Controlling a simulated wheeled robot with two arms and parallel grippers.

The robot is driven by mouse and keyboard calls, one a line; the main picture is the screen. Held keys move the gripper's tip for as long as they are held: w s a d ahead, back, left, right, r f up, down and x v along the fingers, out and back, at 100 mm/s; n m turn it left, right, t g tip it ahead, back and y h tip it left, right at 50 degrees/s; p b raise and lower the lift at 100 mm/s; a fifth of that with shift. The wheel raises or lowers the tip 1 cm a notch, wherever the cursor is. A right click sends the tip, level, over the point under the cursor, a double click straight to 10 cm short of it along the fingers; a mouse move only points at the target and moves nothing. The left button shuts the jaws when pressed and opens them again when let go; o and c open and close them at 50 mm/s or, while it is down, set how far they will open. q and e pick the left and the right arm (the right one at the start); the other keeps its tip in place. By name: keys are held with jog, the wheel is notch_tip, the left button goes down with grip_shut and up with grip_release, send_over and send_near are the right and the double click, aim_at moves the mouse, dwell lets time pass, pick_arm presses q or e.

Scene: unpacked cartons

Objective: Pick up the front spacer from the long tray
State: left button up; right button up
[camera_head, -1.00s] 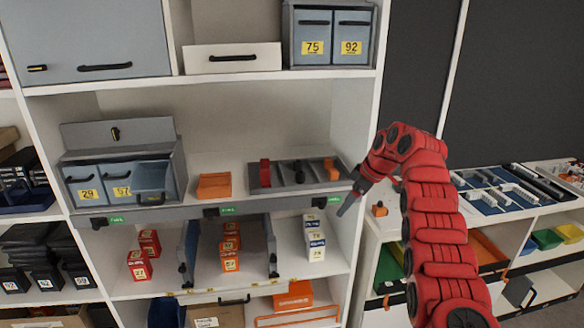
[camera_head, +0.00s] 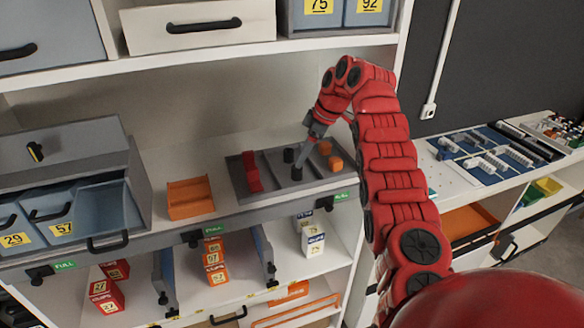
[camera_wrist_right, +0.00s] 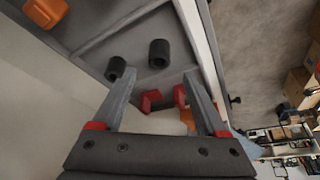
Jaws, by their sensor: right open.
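The long grey tray (camera_head: 240,178) lies on the shelf at the front edge. Two black cylindrical spacers stand in its middle compartment: the front spacer (camera_head: 297,174) and the rear spacer (camera_head: 288,155). In the right wrist view the front spacer (camera_wrist_right: 159,54) lies just beyond my fingertips, and the rear spacer (camera_wrist_right: 116,67) is beside the left finger. My right gripper (camera_head: 301,162) hangs over the tray, its fingers close to the spacers. In the right wrist view my right gripper (camera_wrist_right: 160,74) is open with nothing held. My left gripper is not in view.
A red part (camera_head: 250,172) lies in the tray's left compartment and orange parts (camera_head: 333,160) lie in the right one. An orange bin (camera_head: 190,198) and a grey drawer cabinet (camera_head: 60,165) stand to the left. The upper shelf (camera_head: 210,50) overhangs behind.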

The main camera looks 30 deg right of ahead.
aim_at(297, 173)
jog(key=shift+a+f, duration=0.15)
jog(key=shift+f, duration=0.4)
jog(key=shift+f+p, duration=0.2)
jog(key=shift+p, duration=0.35)
jog(key=p+x, duration=0.3)
jog(key=x, duration=0.1)
jog(key=shift+w+f, duration=0.15)
jog(key=shift+f, duration=0.25)
grip_shut()
